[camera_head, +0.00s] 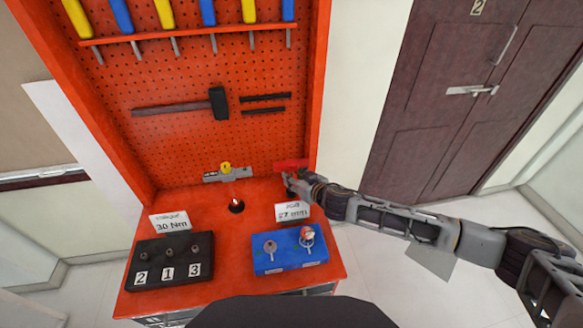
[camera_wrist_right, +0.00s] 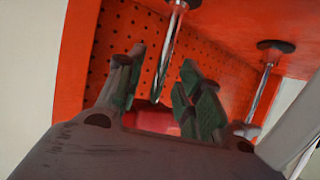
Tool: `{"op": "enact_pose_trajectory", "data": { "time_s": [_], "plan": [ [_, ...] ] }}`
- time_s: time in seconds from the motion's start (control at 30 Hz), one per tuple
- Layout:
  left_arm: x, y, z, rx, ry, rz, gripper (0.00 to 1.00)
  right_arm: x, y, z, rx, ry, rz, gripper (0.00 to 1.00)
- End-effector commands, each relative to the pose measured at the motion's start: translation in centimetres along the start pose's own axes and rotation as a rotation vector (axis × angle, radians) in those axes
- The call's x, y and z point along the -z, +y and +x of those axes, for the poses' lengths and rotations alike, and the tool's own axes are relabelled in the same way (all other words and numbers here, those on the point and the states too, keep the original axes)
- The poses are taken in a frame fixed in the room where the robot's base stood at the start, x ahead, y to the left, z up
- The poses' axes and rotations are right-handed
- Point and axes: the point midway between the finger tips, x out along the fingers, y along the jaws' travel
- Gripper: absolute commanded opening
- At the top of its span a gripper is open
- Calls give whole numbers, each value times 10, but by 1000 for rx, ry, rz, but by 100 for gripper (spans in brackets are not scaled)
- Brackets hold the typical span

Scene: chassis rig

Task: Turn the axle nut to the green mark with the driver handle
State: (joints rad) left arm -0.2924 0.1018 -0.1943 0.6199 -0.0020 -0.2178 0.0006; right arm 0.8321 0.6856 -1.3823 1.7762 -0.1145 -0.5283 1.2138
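A bright red bar-shaped handle (camera_head: 291,164), which looks like the driver handle, shows at the bench's back right in the head view. My right gripper (camera_head: 287,180) is just below it in that picture. In the right wrist view my right gripper (camera_wrist_right: 163,62) has its green-padded fingers apart. A red part (camera_wrist_right: 155,121) shows low between them, and a chrome rod (camera_wrist_right: 168,50) runs down the gap. I cannot tell whether the pads touch the red part. A gauge with a yellow piece (camera_head: 226,172) stands mid-bench. My left gripper is out of view.
On the red bench, a black block (camera_head: 168,262) numbered 2, 1, 3 stands front left and a blue block (camera_head: 289,249) front right. Cards read 30 Nm (camera_head: 171,222) and 27 mm (camera_head: 293,211). A second chrome rod (camera_wrist_right: 263,92) stands beside my right fingers.

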Motion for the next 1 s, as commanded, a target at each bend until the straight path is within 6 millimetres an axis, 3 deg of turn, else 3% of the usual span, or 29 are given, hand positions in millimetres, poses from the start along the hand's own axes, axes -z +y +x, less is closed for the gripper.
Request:
{"op": "enact_pose_trajectory", "data": {
  "time_s": [0.3, 0.8, 1.0],
  "plan": [
    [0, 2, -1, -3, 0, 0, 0, 0, 0, 20, -1, 0, 0, 37],
    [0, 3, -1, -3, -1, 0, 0, 0, 0, 21, 0, 0, 1, 37],
    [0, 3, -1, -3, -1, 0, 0, 0, 0, 21, 0, 0, 1, 13]
  ]
}}
